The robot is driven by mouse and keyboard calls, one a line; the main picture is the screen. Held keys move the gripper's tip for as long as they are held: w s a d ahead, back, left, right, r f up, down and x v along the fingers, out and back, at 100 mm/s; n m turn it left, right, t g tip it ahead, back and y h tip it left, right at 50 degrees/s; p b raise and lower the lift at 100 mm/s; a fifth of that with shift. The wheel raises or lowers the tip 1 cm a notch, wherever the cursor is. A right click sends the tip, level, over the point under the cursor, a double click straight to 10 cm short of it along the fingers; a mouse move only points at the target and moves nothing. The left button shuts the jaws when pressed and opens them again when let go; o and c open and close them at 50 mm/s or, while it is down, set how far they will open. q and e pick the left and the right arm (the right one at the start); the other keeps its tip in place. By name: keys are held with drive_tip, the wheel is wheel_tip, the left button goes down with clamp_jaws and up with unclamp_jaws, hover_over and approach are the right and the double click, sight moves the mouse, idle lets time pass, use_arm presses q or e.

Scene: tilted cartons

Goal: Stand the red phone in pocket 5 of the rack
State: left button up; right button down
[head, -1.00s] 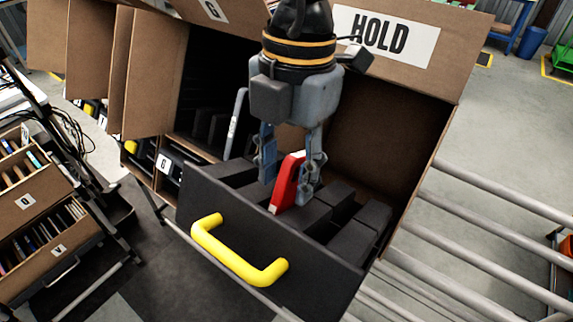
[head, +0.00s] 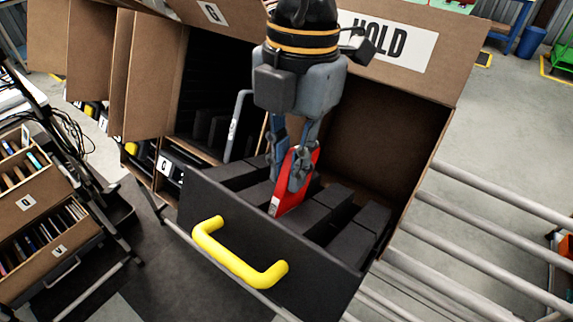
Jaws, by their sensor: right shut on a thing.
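The red phone (head: 284,200) stands upright, slightly tilted, among the dark foam blocks in the black drawer-like rack (head: 250,215). My right gripper (head: 289,180) comes down from above and is shut on the phone, its fingers on either side of it. The phone's lower end is hidden between the blocks. I cannot read any pocket number on the rack, so I cannot tell which pocket the phone is in. My left gripper is not in view.
A yellow handle (head: 238,255) is on the rack's front. The HOLD carton (head: 450,80) stands open behind it, with another open carton (head: 155,75) to the left. Metal rollers (head: 490,220) run along the right. A shelf of small boxes (head: 35,225) is at the left.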

drive_tip(key=shift+w+d+r+p, duration=0.5)
drive_tip(key=shift+r+p, duration=0.3)
drive_tip(key=shift+r, duration=0.55)
drive_tip(key=shift+w+d+r+p, duration=0.35)
drive_tip(key=shift+w+r+p, duration=0.4)
drive_tip(key=shift+r, duration=0.55)
drive_tip(key=shift+w+d+r+p, duration=0.45)
drive_tip(key=shift+r+p, duration=0.45)
drive_tip(key=shift+r, duration=0.45)
